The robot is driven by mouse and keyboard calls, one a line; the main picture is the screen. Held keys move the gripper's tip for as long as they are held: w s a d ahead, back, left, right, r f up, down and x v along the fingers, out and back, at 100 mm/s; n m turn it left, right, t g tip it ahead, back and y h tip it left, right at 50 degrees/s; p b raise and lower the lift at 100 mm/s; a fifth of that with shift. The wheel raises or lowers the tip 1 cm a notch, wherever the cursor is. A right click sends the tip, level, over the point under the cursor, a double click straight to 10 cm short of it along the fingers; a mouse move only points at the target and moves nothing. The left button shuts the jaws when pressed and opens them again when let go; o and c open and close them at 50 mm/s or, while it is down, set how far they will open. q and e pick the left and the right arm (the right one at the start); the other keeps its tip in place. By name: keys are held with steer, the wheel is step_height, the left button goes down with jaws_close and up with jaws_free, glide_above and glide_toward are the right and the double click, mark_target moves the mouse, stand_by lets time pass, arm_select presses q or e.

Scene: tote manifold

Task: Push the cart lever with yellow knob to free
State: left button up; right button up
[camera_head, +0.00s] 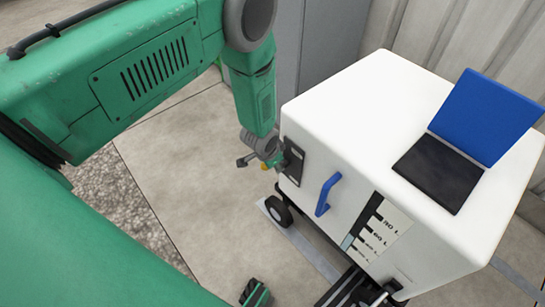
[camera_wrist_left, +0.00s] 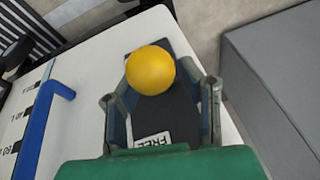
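The yellow knob (camera_wrist_left: 151,70) of the cart lever shows in the left wrist view, between the two fingers of my left gripper (camera_wrist_left: 161,100). In the head view my left gripper (camera_head: 255,160) is at the left face of the white cart (camera_head: 345,105), beside the dark lever plate (camera_head: 292,162). There the knob is mostly hidden by the gripper.
A blue handle (camera_head: 327,194) and a volume scale (camera_head: 377,232) are on the cart's face, right of the lever plate. A blue and black laptop-like panel (camera_head: 440,172) is on top. A grey cabinet (camera_wrist_left: 280,85) stands beside the cart. Floor left of the cart is clear.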

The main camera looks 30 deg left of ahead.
arm_select(q)
steer(key=v, duration=1.1)
steer(key=shift+w+a, duration=0.1)
steer(key=shift+s+f, duration=0.1)
steer(key=shift+s, duration=0.2)
steer(key=s+n+g+p, duration=0.1)
steer(key=s+n, duration=0.1)
steer(key=s, duration=1.1)
steer(key=s+a+f+n+g+p, duration=0.1)
steer(key=s+n+g, duration=0.1)
steer(key=s, duration=1.2)
steer(key=shift+s+a+n, duration=0.2)
steer(key=shift+a+n, duration=0.05)
steer(key=shift+n, duration=0.25)
